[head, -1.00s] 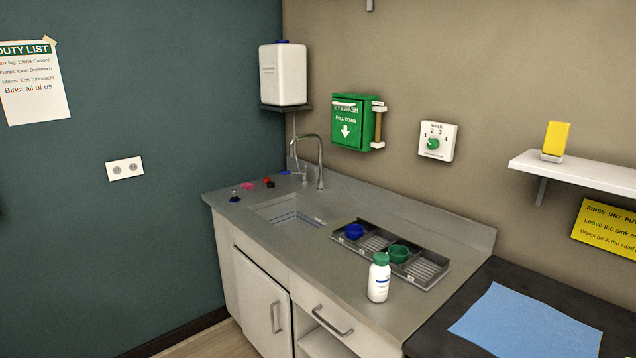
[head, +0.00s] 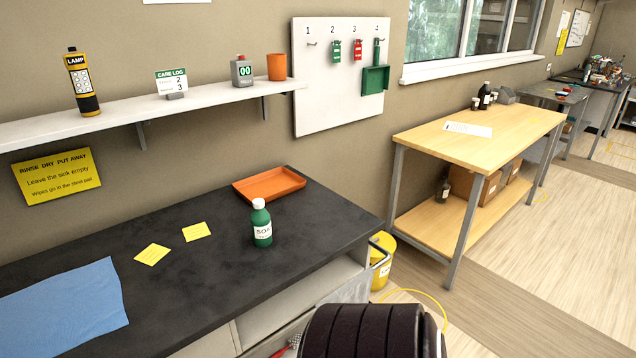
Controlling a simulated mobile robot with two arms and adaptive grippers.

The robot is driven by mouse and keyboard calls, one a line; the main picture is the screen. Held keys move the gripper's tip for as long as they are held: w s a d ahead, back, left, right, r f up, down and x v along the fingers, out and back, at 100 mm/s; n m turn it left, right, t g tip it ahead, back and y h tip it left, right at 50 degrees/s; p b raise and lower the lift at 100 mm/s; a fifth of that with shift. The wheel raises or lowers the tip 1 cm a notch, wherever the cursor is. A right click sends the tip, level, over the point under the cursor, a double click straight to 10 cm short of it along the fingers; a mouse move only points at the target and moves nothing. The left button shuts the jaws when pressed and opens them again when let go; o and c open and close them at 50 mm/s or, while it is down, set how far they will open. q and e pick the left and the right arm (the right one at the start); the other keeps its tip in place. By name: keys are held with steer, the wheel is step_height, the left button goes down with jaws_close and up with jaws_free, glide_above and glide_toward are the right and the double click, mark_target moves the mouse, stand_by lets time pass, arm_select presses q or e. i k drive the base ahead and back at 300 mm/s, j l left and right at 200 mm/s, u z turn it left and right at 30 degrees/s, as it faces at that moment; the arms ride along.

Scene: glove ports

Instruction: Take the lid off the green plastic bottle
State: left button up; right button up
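A green plastic bottle (head: 262,229) with a white label stands upright on the dark worktop (head: 190,262), near its right end. Neither of my grippers shows in the head view. A black ribbed rounded part at the bottom edge seems to be part of my own body.
An orange tray (head: 269,185) lies behind the bottle, two yellow notes (head: 196,231) to its left, and a blue cloth (head: 62,310) farther left. A white shelf (head: 140,112) runs above. A yellow bucket (head: 381,262) and a wooden table (head: 480,133) stand to the right.

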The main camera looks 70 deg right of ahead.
mark_target(260, 221)
steer(key=z, duration=2)
